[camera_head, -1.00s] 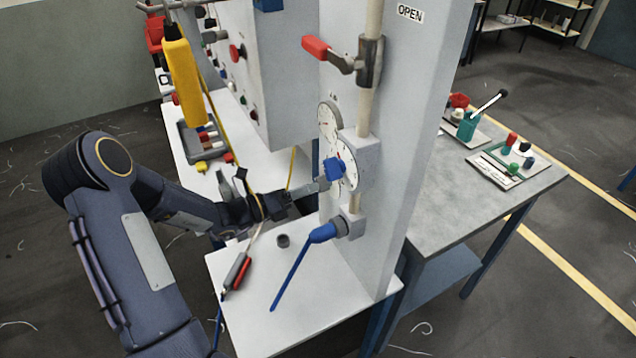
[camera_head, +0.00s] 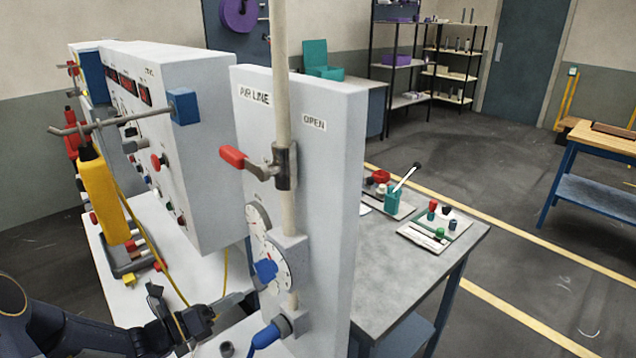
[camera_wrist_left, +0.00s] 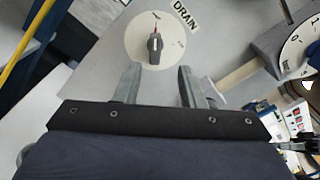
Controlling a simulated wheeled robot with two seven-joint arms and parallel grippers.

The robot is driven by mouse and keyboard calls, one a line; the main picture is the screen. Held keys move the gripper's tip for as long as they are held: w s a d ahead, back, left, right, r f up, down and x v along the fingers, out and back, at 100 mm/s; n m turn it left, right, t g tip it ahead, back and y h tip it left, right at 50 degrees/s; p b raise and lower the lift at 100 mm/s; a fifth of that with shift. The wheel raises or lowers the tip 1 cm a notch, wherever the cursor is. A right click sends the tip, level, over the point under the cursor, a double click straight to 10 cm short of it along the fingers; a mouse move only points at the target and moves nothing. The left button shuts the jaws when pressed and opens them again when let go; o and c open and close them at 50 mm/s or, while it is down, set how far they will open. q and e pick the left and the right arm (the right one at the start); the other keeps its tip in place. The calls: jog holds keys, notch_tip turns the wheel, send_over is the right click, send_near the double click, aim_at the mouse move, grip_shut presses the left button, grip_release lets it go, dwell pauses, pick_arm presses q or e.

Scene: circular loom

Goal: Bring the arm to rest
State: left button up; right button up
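My left arm enters at the lower left of the head view, and its gripper (camera_head: 240,299) is beside the left face of the grey panel, below the dials. In the left wrist view the left gripper (camera_wrist_left: 160,88) is open, its two fingers apart with nothing between them. The round DRAIN dial (camera_wrist_left: 136,40) with its dark knob (camera_wrist_left: 154,45) lies just beyond the fingertips; I cannot tell whether they touch it. My right gripper is in neither view.
The grey panel (camera_head: 335,200) carries a red-handled lever (camera_head: 233,157), a blue knob (camera_head: 265,270) and a blue-handled valve (camera_head: 267,336). A yellow pendant (camera_head: 105,200) hangs at the left. A grey side table (camera_head: 400,280) stands at the right with small items.

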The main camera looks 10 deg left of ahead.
pick_arm(q)
jog(key=s+d+r+m+g, duration=0.4)
jog(key=s+d+m, duration=0.15)
jog(key=m, duration=0.35)
jog(key=s+d+r+m+g, duration=0.4)
jog(key=s+m, duration=0.3)
jog(key=m, duration=0.1)
jog(key=s+a+m+y, duration=0.3)
jog(key=s+m+y, duration=0.5)
jog(key=s+m, duration=0.6)
jog(key=m, duration=0.2)
jog(key=shift+m, duration=0.4)
jog(key=shift+a+f, duration=0.1)
jog(key=shift+a, duration=0.05)
